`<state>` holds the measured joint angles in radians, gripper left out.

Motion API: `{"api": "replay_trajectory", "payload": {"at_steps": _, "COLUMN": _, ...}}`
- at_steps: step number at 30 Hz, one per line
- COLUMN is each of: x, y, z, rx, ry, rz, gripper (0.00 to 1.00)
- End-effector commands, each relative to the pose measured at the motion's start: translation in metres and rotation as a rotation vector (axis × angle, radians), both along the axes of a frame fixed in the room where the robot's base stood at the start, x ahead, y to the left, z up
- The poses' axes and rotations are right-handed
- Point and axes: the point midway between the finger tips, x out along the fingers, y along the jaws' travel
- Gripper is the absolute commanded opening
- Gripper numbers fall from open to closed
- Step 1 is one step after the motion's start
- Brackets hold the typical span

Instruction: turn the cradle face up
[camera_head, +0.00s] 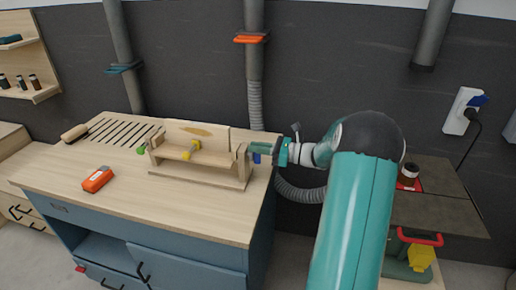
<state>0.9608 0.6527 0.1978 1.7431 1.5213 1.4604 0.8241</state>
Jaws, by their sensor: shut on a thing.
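The cradle (200,133) is a pale wooden frame with an upright back board. It sits between the end posts of a wooden stand (205,175) on the workbench. Two yellow parts show at its middle, and a brown oval mark shows on the board. A green knob (141,150) is at the left end. My gripper (258,151) reaches in from the right, level with the right end post, and is shut on a small part at the cradle's right end. A bit of blue shows just below the jaws. The jaws hide most of what they hold.
The workbench (140,205) has an orange device (97,179) at front left. A brush (75,133) and a slotted area lie at the back left.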

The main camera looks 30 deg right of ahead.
Motion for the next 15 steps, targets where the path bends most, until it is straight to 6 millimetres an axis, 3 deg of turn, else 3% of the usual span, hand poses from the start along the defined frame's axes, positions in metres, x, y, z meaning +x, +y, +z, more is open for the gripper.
{"api": "replay_trajectory", "payload": {"at_steps": 1, "x": -0.0019, "y": 0.0005, "z": -0.011, "rx": 0.016, "ry": 0.033, "rz": -0.001, "gripper": 0.0}}
{"api": "replay_trajectory", "payload": {"at_steps": 15, "x": 0.0017, "y": -0.0039, "z": -0.0124, "rx": 0.184, "ry": 0.184, "rz": -0.001, "gripper": 0.0}}
